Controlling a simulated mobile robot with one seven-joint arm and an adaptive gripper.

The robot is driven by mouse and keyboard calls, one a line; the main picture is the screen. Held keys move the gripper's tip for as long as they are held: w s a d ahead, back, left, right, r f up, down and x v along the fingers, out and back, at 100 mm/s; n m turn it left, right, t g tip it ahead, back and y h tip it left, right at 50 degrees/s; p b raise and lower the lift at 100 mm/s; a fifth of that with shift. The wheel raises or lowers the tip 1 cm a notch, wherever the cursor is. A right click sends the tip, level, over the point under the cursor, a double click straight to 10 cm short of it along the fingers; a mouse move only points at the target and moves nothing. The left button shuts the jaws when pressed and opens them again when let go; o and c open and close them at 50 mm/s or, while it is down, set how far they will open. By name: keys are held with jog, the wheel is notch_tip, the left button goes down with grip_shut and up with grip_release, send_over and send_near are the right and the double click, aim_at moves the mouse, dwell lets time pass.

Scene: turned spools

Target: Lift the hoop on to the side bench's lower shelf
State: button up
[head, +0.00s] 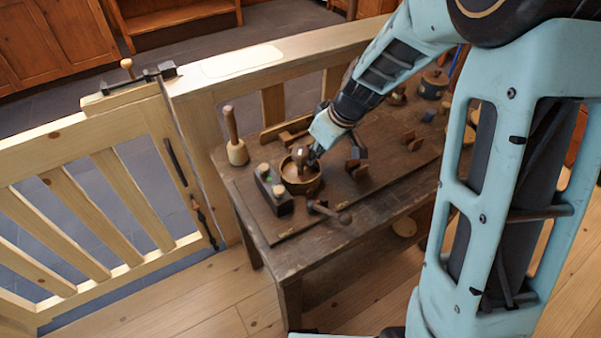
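My arm reaches down over a dark wooden workbench (262,222). My gripper (308,156) is at a round brown wooden piece with a raised rim (301,184), near the bench's left part. I cannot tell whether this round piece is the hoop or a bowl, or whether the gripper touches it. The fingers are small, dark and partly hidden, so their opening does not show. A wooden bench with a low shelf (180,16) stands at the back, beyond the fence; I cannot tell whether it is the side bench. No other hoop is clear.
A pale wooden fence (228,98) with a slatted gate (112,190) runs behind and left of the workbench. Plank floor at the front left is clear.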

grip_shut()
jog(key=shift+r, duration=0.1)
notch_tip(320, 180, up, 14)
jog(key=p, duration=0.7)
jog(key=shift+d+f+p, duration=0.2)
jog(key=shift+f+p, duration=0.05)
jog(key=shift+p, duration=0.05)
jog(key=shift+s, duration=0.1)
